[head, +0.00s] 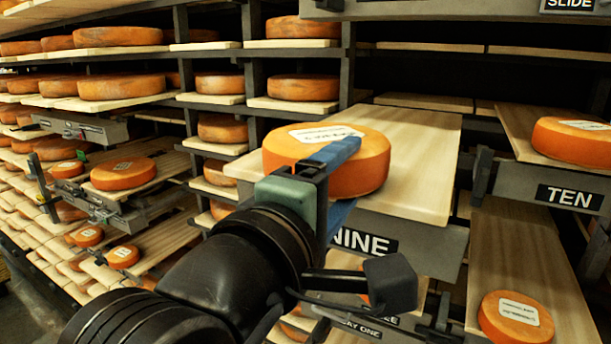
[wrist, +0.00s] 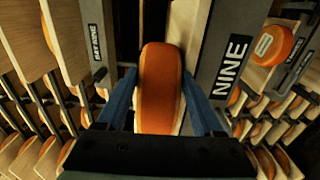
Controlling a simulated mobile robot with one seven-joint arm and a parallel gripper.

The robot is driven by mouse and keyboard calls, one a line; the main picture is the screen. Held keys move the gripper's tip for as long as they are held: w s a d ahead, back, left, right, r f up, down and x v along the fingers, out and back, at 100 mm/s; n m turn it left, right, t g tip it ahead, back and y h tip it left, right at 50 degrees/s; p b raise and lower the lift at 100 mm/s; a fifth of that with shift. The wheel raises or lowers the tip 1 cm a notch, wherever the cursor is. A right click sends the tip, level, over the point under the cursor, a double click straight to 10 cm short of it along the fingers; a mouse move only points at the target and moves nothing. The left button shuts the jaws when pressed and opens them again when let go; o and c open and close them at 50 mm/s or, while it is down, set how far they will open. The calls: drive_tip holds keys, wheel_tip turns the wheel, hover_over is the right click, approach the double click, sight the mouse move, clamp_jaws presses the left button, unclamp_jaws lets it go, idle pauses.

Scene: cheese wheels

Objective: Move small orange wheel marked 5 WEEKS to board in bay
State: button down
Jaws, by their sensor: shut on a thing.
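A large-looking orange cheese wheel (head: 352,177) with a white label on top is in my gripper (head: 338,180); the label's print is too small to read. One blue finger lies over its top and the other shows below it. In the wrist view the wheel (wrist: 160,88) stands edge-on between the two blue fingers of my gripper (wrist: 161,97). The pale wooden board (head: 420,165) in the bay signed NINE (head: 362,241) lies under and behind the wheel. Whether the wheel touches this board cannot be told.
To the right, bay TEN (head: 570,198) has a board with an orange wheel (head: 572,141). A lower board at right carries a small labelled wheel (head: 515,317). The board's rear half is bare.

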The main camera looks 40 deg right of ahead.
unclamp_jaws()
drive_tip(key=shift+s, duration=0.1)
